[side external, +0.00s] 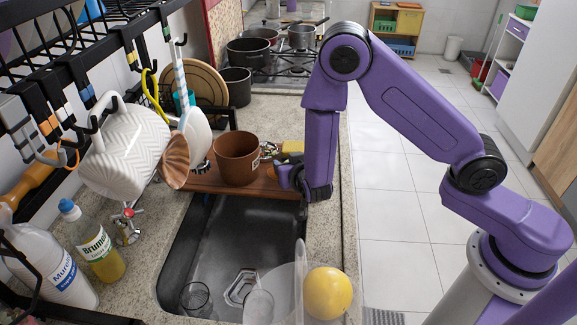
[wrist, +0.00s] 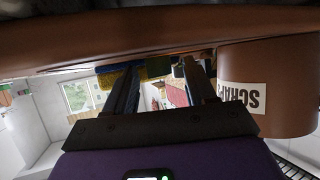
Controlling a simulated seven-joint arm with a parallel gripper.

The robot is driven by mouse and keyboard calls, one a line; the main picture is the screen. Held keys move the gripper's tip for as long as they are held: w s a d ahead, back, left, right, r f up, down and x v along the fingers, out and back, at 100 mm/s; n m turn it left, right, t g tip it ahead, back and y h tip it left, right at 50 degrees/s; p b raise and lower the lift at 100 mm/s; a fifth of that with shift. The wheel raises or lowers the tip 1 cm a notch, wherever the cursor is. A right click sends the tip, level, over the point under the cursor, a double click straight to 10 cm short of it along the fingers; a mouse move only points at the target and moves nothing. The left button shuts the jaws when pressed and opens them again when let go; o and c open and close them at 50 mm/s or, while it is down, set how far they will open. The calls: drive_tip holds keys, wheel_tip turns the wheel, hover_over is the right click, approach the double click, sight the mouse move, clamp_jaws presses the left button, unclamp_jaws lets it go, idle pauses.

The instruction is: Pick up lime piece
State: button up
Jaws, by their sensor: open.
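I cannot make out a lime piece for certain in either view. A small dark green patch (wrist: 158,67) shows between and beyond my fingers in the wrist view, but I cannot tell what it is. My gripper (wrist: 160,82) is open, with its two dark fingers apart and nothing seen held between them. In the side view my gripper (side external: 290,176) is low at the right end of a brown board across the sink, its fingertips mostly hidden. A brown pot (side external: 237,158) stands on that board; it also shows in the wrist view (wrist: 285,85), upside down with a "SCRAPS" label.
The brown board (side external: 205,181) spans the back of the sink (side external: 235,235). A yellow sponge (side external: 292,147) and small items lie behind it. A yellow ball-like thing (side external: 328,293) is at the front. Bottles (side external: 98,250) and hanging cups (side external: 125,150) crowd the left.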

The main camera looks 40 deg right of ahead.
clamp_jaws()
drive_tip(key=shift+r, duration=0.1)
idle(0.3)
drive_tip(key=shift+r, duration=0.85)
drive_tip(key=s+d+r, duration=0.3)
drive_tip(key=s+r, duration=0.8)
drive_tip(key=s, duration=0.2)
drive_tip(key=shift+s, duration=0.35)
